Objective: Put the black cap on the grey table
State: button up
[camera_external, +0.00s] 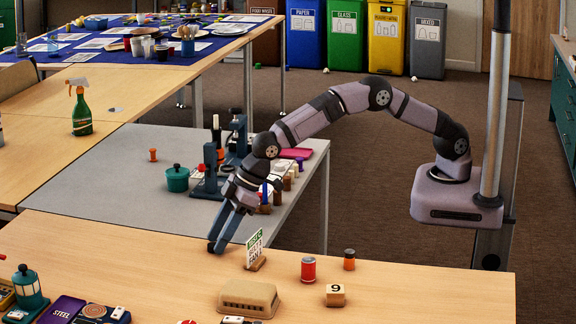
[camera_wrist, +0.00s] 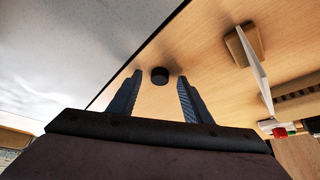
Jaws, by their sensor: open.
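The black cap (camera_wrist: 160,75) is a short dark cylinder on the wooden table (camera_external: 130,280), close to the edge that faces the grey table (camera_external: 110,190). In the wrist view it shows between my two blue fingers, near their tips, with a gap on either side. My gripper (camera_external: 220,242) is open, points down and is low over the wooden table's back edge. In the external view the fingers mostly hide the cap. The grey table also shows at upper left in the wrist view (camera_wrist: 70,40).
A small sign on a wooden stand (camera_external: 255,250) is just right of my gripper. A tan box (camera_external: 248,298), a red can (camera_external: 308,270) and a number block (camera_external: 335,295) are nearby. The grey table holds a green pot (camera_external: 177,180) and several items; its front left is bare.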

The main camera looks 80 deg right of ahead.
jog(key=shift+w+f, duration=0.1)
jog(key=shift+f, duration=0.1)
jog(key=shift+c, duration=0.3)
grip_shut()
jog(key=shift+r, duration=0.15)
notch_tip(320, 180, up, 10)
dwell(0.5)
